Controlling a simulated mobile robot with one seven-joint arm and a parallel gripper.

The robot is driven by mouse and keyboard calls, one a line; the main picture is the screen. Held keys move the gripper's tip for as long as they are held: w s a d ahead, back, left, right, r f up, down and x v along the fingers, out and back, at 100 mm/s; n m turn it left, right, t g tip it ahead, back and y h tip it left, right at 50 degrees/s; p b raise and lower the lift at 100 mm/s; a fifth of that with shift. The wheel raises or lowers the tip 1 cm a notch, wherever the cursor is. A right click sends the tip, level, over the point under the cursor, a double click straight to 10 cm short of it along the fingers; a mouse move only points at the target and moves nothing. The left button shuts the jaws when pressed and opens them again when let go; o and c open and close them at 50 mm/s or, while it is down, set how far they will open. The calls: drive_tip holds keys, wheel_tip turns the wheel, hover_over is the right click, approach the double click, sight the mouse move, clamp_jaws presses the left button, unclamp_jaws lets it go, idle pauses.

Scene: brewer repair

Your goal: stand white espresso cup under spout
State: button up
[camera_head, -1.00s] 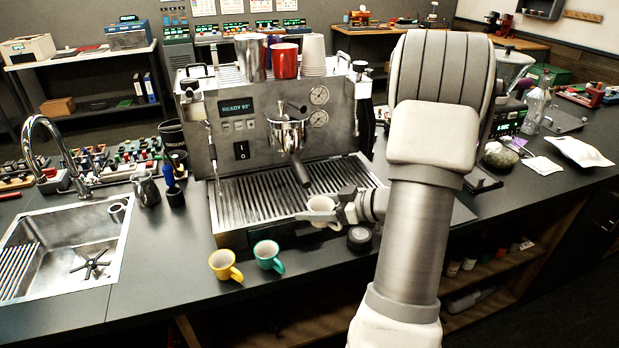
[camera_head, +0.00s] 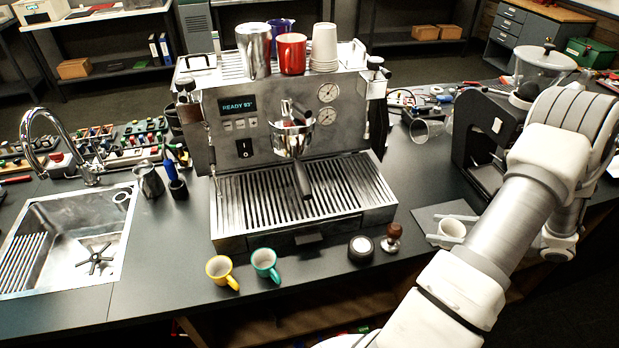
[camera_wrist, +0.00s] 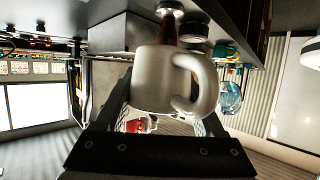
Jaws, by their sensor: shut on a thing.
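The white espresso cup (camera_head: 454,229) is in my gripper (camera_head: 447,230), to the right of the espresso machine (camera_head: 262,128) and over or near a grey mat. The wrist view shows the cup (camera_wrist: 160,82) large between the two fingers (camera_wrist: 164,108), with its handle out to the right. That view is turned over, with the counter at its top. The portafilter (camera_head: 292,138) is fitted in the machine, its dark handle toward the front, above the slatted drip tray (camera_head: 345,195). The spout under it is not clearly visible. No cup stands on the tray.
A yellow cup (camera_head: 218,268) and a teal cup (camera_head: 264,262) stand before the tray. A round dark-rimmed item (camera_head: 360,249) and a tamper (camera_head: 392,238) stand between the tray and the grey mat (camera_head: 428,214). A black grinder-like machine (camera_head: 490,140) is behind my arm.

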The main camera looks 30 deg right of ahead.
drive_tip(key=shift+s+d, duration=0.45)
drive_tip(key=shift+s, duration=0.1)
drive_tip(key=b, duration=0.7)
approach(288, 179)
drive_tip(key=w+a, duration=0.1)
drive_tip(key=w, duration=0.2)
drive_tip(key=w+a, duration=0.1)
drive_tip(key=shift+w+a+r, duration=0.2)
drive_tip(key=shift+w+a, duration=0.15)
drive_tip(key=shift+w, duration=0.05)
drive_tip(key=w+a, duration=0.1)
drive_tip(key=w+a+b, duration=0.1)
drive_tip(key=w, duration=0.1)
drive_tip(key=shift+w+a+f, duration=0.15)
drive_tip(key=shift+w+a, duration=0.05)
drive_tip(key=shift+w, duration=0.1)
drive_tip(key=shift+s+f+b, duration=0.35)
drive_tip(key=shift+f, duration=0.25)
drive_tip(key=o, duration=1.4)
drive_tip(key=shift+f, duration=0.2)
drive_tip(key=shift+r, duration=0.1)
drive_tip(key=shift+w+d+r+p, duration=0.15)
drive_tip(key=shift+r+p, duration=0.15)
drive_tip(key=shift+r, duration=0.3)
drive_tip(key=v, duration=1.2)
drive_tip(key=shift+w+r, duration=0.1)
drive_tip(key=shift+r, duration=0.1)
